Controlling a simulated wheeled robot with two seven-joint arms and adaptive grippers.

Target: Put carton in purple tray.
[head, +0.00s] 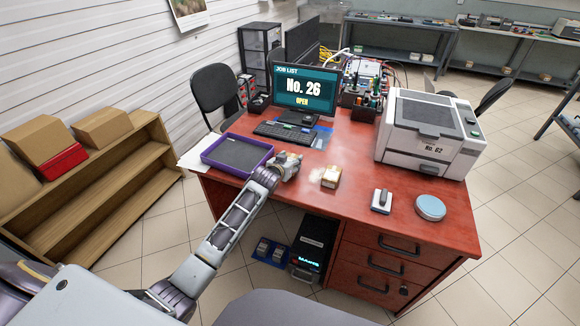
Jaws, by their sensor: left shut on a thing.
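The purple tray (207,157) lies on the red desk at its left end, with a dark, bare floor inside. My left gripper (291,161) is just right of the tray, over the desk. It is shut on a small pale thing that looks like the carton, mostly hidden by the fingers. I cannot tell whether that thing touches the desk. A small tan box (332,178) with a pale top sits on the desk, right of the gripper. My right gripper is not in view.
The red desk (350,205) also bears a keyboard (285,133), a monitor (305,90), a white printer (425,135), a stapler-like item (381,201) and a round blue-topped tin (430,207). A wooden shelf (110,190) stands at left.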

